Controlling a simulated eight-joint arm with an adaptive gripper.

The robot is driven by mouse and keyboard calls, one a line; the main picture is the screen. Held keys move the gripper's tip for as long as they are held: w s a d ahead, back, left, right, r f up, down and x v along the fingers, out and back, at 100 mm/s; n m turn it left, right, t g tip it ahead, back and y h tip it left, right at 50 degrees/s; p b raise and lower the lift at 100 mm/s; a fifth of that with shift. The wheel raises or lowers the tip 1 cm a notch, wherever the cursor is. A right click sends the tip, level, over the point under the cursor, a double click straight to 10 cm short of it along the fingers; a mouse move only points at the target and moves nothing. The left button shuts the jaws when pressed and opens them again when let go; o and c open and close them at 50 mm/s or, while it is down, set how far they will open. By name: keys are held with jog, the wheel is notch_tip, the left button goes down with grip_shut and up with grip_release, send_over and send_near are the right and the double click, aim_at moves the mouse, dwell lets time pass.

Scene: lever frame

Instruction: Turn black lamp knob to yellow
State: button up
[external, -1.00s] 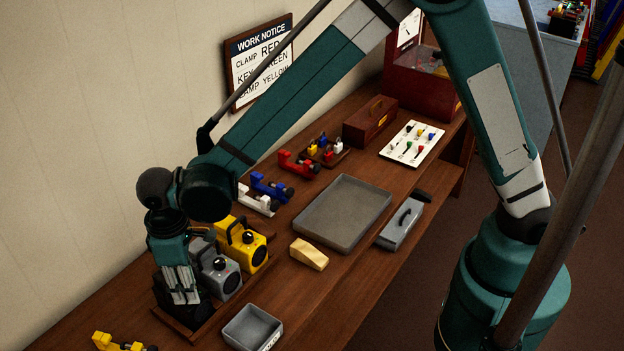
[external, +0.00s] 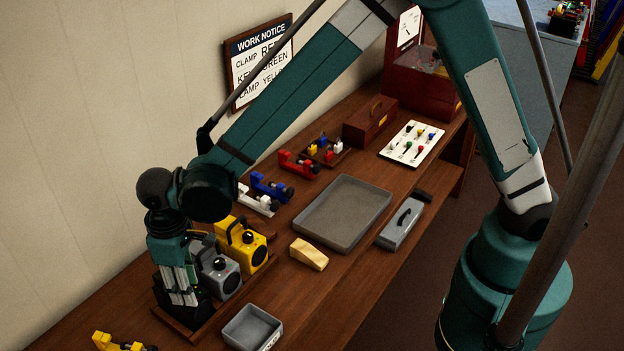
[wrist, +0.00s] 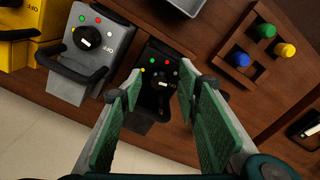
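The black lamp (wrist: 172,61) stands at the near end of the lamp row. The wrist view shows its dark knob (wrist: 160,78) with a small white mark, and red, green and yellow dots around it. My gripper (wrist: 160,88) is open, with one green-padded finger on each side of the knob; a gap shows on both sides. In the external view my gripper (external: 180,298) points down over the black lamp (external: 200,312) and hides most of it. I cannot tell exactly which dot the knob points to.
A grey lamp (external: 222,283) and a yellow lamp (external: 256,257) stand right beside the black one on a wooden tray. A small grey bin (external: 255,327) lies in front. A work notice (external: 258,62) hangs on the wall. A block with colored pegs (wrist: 258,48) shows in the wrist view.

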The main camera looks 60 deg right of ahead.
aim_at(195, 290)
jog(key=shift+r+m+p, duration=0.1)
jog(key=shift+m+p, duration=1)
jog(key=shift+m, duration=0.3)
notch_tip(195, 290, up, 7)
jog(key=shift+r+b, duration=0.15)
jog(key=shift+b, duration=0.2)
jog(key=s+d+r+t+b, duration=0.1)
jog(key=d+r, duration=0.3)
jog(key=d, duration=0.4)
jog(key=s+d+r+m+t+b, duration=0.1)
jog(key=d+r, duration=0.3)
jog(key=d, duration=0.4)
jog(key=s+d+r+y+b, duration=0.1)
jog(key=d+r+b, duration=0.1)
jog(key=d, duration=0.5)
jog(key=shift+d+r+t+b, duration=0.3)
jog(key=shift+d+r+t, duration=0.1)
jog(key=shift+r, duration=0.5)
jog(key=shift+a, duration=0.1)
